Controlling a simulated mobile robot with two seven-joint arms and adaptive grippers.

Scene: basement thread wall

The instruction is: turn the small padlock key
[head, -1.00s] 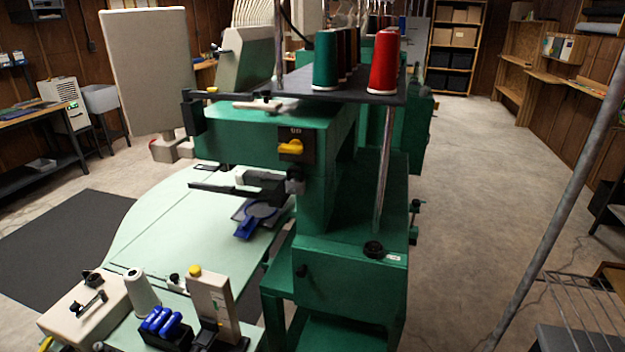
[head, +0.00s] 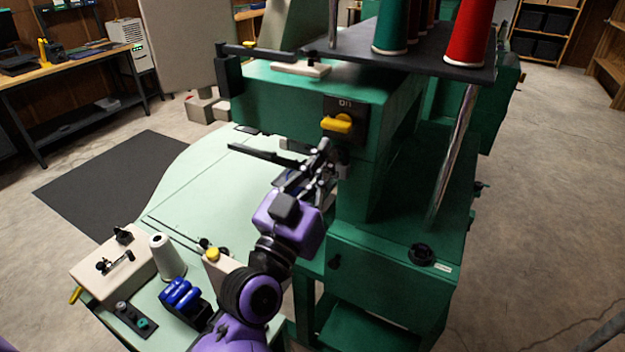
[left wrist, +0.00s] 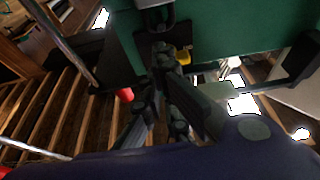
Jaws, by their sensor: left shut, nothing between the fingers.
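I cannot make out a small padlock key for certain in either view. A yellow turn handle (head: 337,124) sits on a black plate marked ON, on the front of the green machine (head: 285,90). It also shows in the left wrist view (left wrist: 184,55), just beside the fingertips. My left gripper (head: 325,152) is shut and empty, its fingertips just below the yellow handle; I cannot tell whether they touch the plate or handle. The left wrist view shows the closed fingers (left wrist: 163,58) pointing at the machine front. My right gripper is not in view.
A black shelf (head: 415,55) with green and red thread cones overhangs the handle. A dark bar (head: 265,156) juts left near my gripper. The pale table (head: 215,190) holds a beige box (head: 113,268), a white cone (head: 167,257) and blue-handled tools (head: 182,294).

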